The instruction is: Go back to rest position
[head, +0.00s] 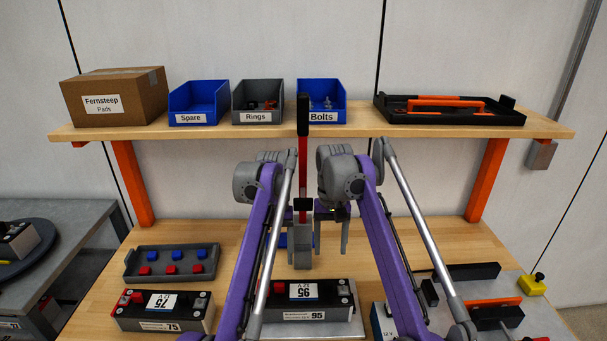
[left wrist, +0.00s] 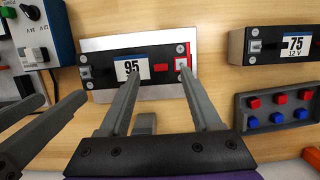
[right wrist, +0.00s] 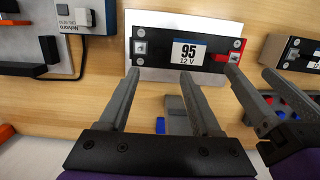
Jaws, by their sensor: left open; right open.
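My right gripper (head: 332,240) hangs fingers down above the middle of the bench, behind the battery marked 95 (head: 300,310). Its open, empty fingers (right wrist: 158,75) show in the right wrist view. My left gripper is mostly hidden behind my left arm in the head view. The left wrist view shows its fingers (left wrist: 160,75) apart with nothing between them. Both grippers are close together, side by side. The battery marked 95 lies on a light metal plate (left wrist: 100,43), clear of both grippers.
A red-handled lever (head: 303,165) stands upright near my grippers. A battery marked 75 (head: 165,312) and a grey tray (head: 130,268) of red and blue caps are at left. A tester (head: 383,322) and metal board are at right. Bins and a carton (head: 115,95) stand on the shelf (head: 215,130) above.

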